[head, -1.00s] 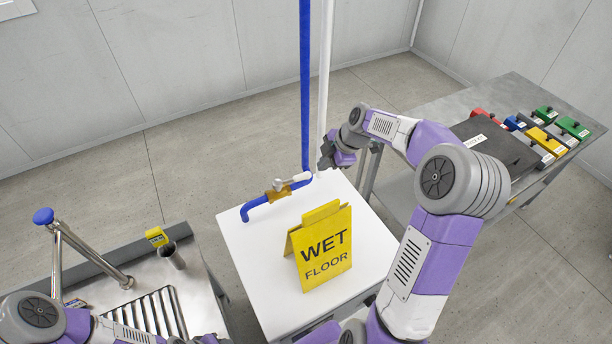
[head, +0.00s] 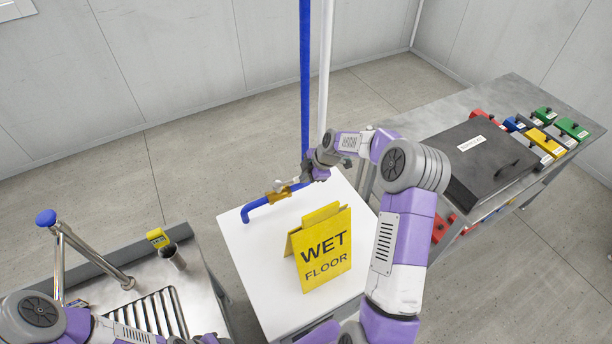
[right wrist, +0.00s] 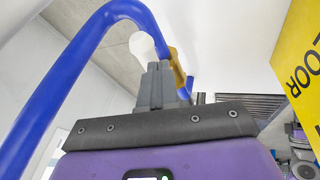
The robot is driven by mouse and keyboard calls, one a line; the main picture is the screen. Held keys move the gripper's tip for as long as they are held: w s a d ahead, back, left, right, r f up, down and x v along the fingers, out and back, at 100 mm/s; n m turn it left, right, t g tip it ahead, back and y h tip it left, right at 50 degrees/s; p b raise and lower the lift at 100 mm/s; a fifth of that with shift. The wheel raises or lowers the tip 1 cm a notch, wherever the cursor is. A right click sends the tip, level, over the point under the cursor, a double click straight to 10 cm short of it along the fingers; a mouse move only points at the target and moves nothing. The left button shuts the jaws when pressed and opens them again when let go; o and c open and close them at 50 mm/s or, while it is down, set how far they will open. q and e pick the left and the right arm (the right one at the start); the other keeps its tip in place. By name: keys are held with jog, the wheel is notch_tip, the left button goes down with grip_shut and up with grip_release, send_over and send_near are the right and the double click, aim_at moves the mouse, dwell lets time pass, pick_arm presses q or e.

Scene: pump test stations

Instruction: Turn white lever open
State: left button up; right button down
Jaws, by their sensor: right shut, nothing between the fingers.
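The white lever (head: 281,186) sits on a brass valve (head: 287,195) in the blue pipe (head: 256,207), above the white cabinet top. The right gripper covers part of the lever in the head view. In the right wrist view, the lever's rounded white end (right wrist: 143,44) shows just beyond my fingertips, and the brass valve (right wrist: 176,68) is beside them. My right gripper (head: 306,178) is shut with nothing in it, close to the lever; I cannot tell whether it touches.
A yellow wet floor sign (head: 324,252) stands on the white cabinet (head: 245,243), in front of the valve. Blue (head: 305,70) and white (head: 325,70) vertical pipes rise behind. A metal bench (head: 207,290) is at left, a table with a black case (head: 488,165) at right.

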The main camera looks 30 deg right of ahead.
pick_arm(q)
jog(key=shift+f+b, duration=0.95)
jog(key=shift+s+f+b, duration=0.1)
jog(key=shift+f+b, duration=0.35)
pick_arm(e)
jog(key=shift+w+d+f+n, duration=0.1)
jog(key=shift+w+f+n, duration=0.1)
jog(key=shift+w, duration=0.2)
jog(key=shift+w+d+f+n, duration=0.1)
jog(key=shift+w+n, duration=0.1)
jog(key=shift+w, duration=0.15)
jog(key=shift+s, duration=0.1)
